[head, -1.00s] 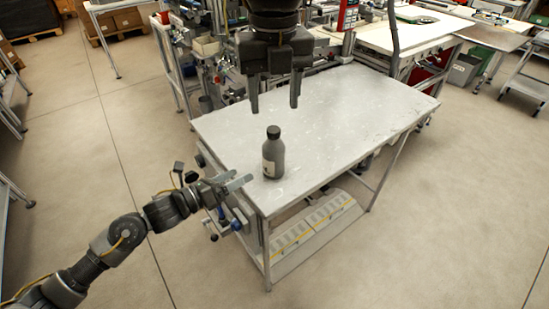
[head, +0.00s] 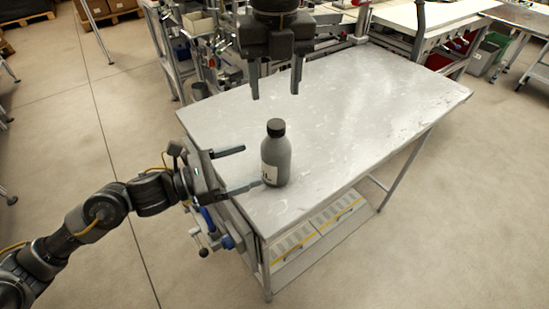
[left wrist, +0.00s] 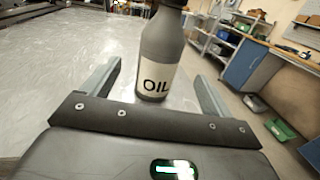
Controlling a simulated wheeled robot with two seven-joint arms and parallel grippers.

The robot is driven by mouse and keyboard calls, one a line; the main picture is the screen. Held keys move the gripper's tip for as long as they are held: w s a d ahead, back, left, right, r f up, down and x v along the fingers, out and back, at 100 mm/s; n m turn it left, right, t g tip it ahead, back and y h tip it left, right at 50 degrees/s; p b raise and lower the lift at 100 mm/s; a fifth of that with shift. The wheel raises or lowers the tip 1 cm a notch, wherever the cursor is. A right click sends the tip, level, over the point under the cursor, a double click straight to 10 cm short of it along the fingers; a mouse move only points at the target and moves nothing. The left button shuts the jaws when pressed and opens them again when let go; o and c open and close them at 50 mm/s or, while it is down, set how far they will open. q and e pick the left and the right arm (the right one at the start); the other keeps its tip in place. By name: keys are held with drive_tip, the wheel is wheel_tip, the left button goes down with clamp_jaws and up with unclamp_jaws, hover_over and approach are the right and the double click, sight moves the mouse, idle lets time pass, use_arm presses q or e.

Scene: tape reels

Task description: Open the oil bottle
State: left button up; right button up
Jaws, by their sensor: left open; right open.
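The grey oil bottle (head: 276,158) stands upright on the metal table (head: 350,110), near its front left corner. Its black cap (head: 276,128) is on. In the left wrist view the bottle (left wrist: 158,50) shows a pale label reading "OIL", and the cap is mostly cut off at the top edge. My left gripper (head: 243,170) is open at the bottle's left, its fingers pointing at the bottle. In the left wrist view the bottle stands between the finger lines, just beyond or at the tips. My right gripper (head: 275,90) is open and empty, pointing down above and behind the cap.
The tabletop right of and behind the bottle is clear. A blue-handled clamp or vise part (head: 212,232) sticks out at the table's left edge, below my left gripper. A lower shelf (head: 325,235) lies under the table. Other benches stand behind.

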sight(284, 152)
use_arm(q)
drive_tip(key=x, duration=0.9)
drive_tip(key=shift+d, duration=0.2)
use_arm(e)
drive_tip(key=shift+d, duration=0.15)
use_arm(q)
drive_tip(key=shift+w+d, duration=0.25)
drive_tip(key=shift+d, duration=0.2)
use_arm(e)
drive_tip(key=shift+w, duration=0.1)
